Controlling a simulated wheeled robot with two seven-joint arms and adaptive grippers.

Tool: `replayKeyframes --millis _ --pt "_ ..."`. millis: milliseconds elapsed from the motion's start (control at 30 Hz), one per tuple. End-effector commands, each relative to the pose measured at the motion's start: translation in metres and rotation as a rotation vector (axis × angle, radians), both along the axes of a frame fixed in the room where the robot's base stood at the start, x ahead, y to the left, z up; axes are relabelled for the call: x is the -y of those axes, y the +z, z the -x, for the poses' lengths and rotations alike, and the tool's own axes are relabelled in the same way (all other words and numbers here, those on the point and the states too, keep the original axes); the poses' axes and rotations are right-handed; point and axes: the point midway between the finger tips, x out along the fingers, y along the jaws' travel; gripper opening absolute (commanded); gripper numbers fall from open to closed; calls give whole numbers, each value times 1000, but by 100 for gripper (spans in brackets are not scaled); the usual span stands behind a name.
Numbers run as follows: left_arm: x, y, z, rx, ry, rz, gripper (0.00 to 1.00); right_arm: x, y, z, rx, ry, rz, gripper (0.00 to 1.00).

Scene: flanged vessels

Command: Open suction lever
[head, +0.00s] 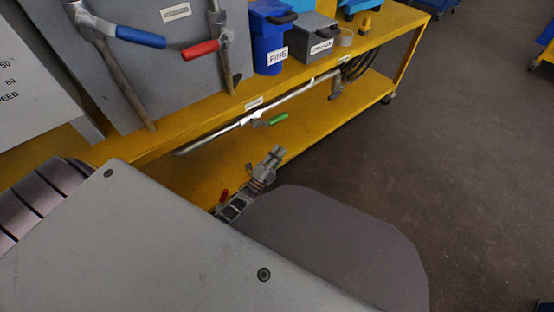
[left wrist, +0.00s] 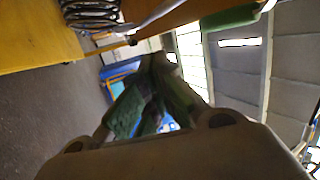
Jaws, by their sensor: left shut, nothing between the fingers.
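A lever with a green handle (head: 277,119) sits on a grey pipe (head: 295,95) under the yellow bench's front edge. A green handle, seemingly the same one, crosses the top of the left wrist view (left wrist: 230,18). A blue-handled lever (head: 140,37) and a red-handled lever (head: 201,49) are on pipes at the grey panel. Labels near them are too small to read, so I cannot tell which is the suction lever. My left gripper (head: 276,152) is shut and empty, below and apart from the green handle; its fingers also show in the left wrist view (left wrist: 158,62). My right gripper is not in view.
The yellow bench (head: 385,42) has a lower shelf (head: 330,112) beneath the pipe. A blue container labelled FINE (head: 268,40) and a grey box (head: 313,38) stand on top. Open dark floor (head: 470,150) lies to the right.

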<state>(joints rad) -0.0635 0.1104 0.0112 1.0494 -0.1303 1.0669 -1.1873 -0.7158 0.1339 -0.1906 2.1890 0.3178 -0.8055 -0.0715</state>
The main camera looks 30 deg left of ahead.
Motion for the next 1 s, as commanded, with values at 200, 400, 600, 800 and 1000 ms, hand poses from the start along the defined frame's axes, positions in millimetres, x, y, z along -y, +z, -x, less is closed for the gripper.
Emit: replayKeyframes --millis 200,400,600,800,1000 --pt "0 -19 9 0 1 0 0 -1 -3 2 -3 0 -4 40" --pt "1 -29 13 0 0 -1 0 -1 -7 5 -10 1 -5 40" --pt "1 -30 14 0 0 -1 0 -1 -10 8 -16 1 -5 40" --pt "1 -30 14 0 0 -1 0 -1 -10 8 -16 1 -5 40" --pt "0 -31 11 -16 -2 15 0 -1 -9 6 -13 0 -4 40"
